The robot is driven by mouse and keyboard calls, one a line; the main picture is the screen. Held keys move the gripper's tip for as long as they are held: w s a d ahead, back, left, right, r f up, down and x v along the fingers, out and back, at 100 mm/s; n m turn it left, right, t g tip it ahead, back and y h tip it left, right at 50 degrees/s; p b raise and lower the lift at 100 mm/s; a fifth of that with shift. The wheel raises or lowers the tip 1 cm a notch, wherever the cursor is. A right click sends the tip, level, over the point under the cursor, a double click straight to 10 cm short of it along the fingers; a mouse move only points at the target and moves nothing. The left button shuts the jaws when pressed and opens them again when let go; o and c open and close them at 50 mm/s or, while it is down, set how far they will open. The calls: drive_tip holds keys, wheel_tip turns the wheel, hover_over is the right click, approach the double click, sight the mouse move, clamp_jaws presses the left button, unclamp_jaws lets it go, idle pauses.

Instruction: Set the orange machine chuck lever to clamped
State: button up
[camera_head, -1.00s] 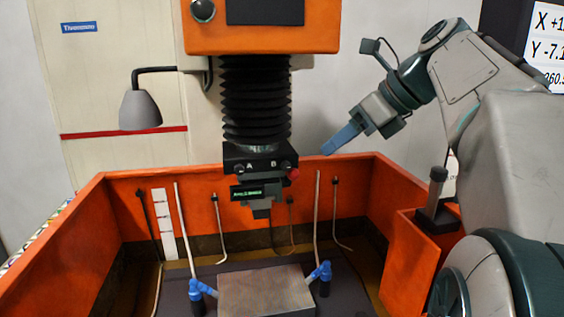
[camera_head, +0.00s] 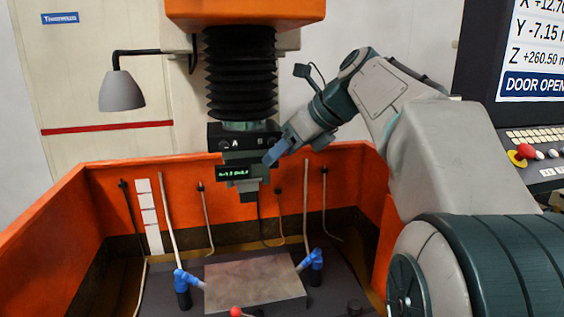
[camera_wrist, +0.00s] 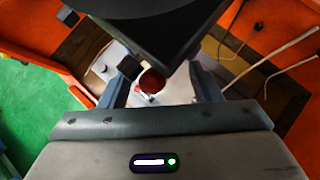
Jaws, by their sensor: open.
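The chuck (camera_head: 225,137) is a dark block with "A" and "B" marks, under the black bellows of the orange machine. A dark red round knob (camera_wrist: 152,82), which looks like the chuck lever's end, shows between my fingers in the wrist view, beside the large dark block. My gripper (camera_head: 269,158) is at the chuck's right side in the head view and hides the lever there. In the wrist view my gripper (camera_wrist: 161,88) is open, with a finger on each side of the knob. Contact with the knob cannot be told.
The orange tank (camera_head: 120,188) surrounds the work area. A metal block (camera_head: 255,283) lies below between blue nozzles (camera_head: 186,281). Another red ball (camera_head: 236,312) shows at the bottom edge. A lamp (camera_head: 122,90) hangs left; a control panel (camera_head: 530,155) stands right.

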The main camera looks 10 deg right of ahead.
drive_tip(key=shift+w+a+f, duration=0.15)
drive_tip(key=shift+f, duration=0.05)
drive_tip(key=shift+r, duration=0.1)
clamp_jaws()
drive_tip(key=shift+b, duration=0.4)
